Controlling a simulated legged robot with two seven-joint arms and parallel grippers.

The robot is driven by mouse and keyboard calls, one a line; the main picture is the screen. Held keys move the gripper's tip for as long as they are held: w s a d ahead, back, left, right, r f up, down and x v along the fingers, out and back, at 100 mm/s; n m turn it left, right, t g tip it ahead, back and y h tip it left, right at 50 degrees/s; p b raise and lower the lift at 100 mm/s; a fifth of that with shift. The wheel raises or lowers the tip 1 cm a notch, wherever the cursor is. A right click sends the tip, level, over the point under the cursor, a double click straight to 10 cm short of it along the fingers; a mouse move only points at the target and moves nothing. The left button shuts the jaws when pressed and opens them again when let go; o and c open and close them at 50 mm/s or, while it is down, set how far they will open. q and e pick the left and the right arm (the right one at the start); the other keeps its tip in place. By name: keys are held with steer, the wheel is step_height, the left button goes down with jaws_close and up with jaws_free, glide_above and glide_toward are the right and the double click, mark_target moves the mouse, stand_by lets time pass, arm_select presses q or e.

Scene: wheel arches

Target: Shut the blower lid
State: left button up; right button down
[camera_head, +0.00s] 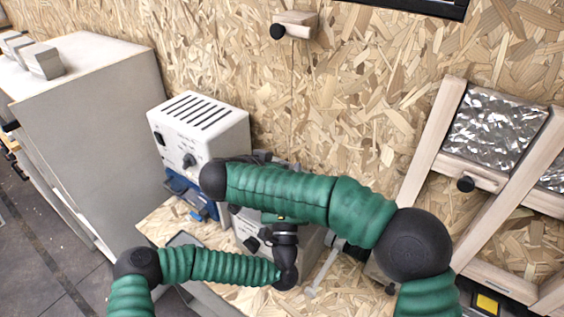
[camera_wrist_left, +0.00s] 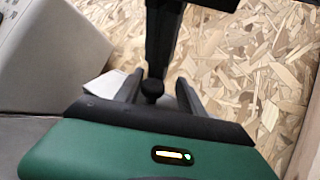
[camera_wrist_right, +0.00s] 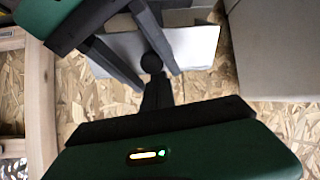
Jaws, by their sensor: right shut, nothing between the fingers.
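The blower, which I take to be the grey box (camera_head: 245,226), stands on the wooden bench, mostly hidden behind my arms. A pale plate, probably its lid (camera_wrist_right: 197,48), shows in the right wrist view; its angle is hard to tell. A black ball knob (camera_wrist_right: 151,62) lies by the fingertips of both grippers and also shows in the left wrist view (camera_wrist_left: 152,88). My left gripper (camera_wrist_left: 160,92) has its fingers apart on either side of the knob; contact is unclear. In the head view its body (camera_head: 281,217) is partly covered by my right arm. My right gripper (camera_wrist_right: 155,78) is shut and empty, its tip at the knob.
A white slotted unit (camera_head: 200,125) stands close behind left on the bench, with blue parts (camera_head: 190,197) below it. A grey cabinet (camera_head: 85,110) is further left. A wooden rack (camera_head: 435,140) stands right. Chipboard wall (camera_head: 350,80) closes the back. My arms cross over the bench.

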arm_select(q)
steer(key=shift+o, duration=0.4)
steer(key=shift+w+d+f, duration=0.1)
arm_select(e)
steer(key=shift+w+d, duration=0.2)
steer(key=shift+d, duration=0.1)
